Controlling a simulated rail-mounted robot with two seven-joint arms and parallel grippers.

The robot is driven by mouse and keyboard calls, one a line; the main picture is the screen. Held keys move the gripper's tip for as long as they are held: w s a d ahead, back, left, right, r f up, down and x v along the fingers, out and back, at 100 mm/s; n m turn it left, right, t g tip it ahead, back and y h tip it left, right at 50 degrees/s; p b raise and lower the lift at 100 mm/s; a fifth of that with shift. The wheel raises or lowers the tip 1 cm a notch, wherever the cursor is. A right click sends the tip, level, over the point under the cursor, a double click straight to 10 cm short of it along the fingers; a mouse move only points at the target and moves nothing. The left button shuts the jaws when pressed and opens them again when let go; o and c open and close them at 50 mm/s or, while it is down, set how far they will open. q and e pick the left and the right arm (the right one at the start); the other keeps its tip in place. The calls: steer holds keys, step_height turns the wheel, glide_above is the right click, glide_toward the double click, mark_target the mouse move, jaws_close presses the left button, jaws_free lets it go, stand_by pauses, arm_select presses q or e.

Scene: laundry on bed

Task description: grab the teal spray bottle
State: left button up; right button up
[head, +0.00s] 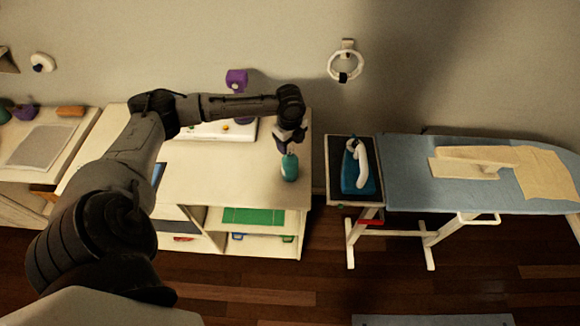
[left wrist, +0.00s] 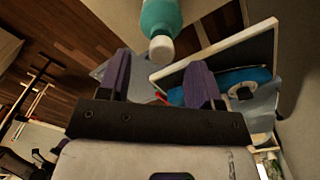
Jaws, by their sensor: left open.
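The teal spray bottle (head: 290,168) stands near the right end of the pale counter (head: 240,182). In the left wrist view the bottle (left wrist: 160,15) shows at the top centre, its white cap pointing toward my gripper. My left gripper (head: 283,143) hangs just above the bottle at the end of my outstretched arm. In the left wrist view its two purple fingers (left wrist: 161,82) are apart with nothing between them, and the cap lies just beyond their tips. My right gripper is not in view.
Right of the counter, across a narrow gap, a blue iron (head: 360,170) sits on a dark rest beside the ironing board (head: 410,175) with tan clothing (head: 545,172). A purple item (head: 236,79) and a white ring (head: 345,67) are on the wall.

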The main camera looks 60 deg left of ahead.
mark_target(290, 148)
arm_select(q)
steer(key=shift+a+f+p, duration=0.1)
steer(key=shift+f+p, duration=0.45)
steer(key=shift+f, duration=2.05)
jaws_close()
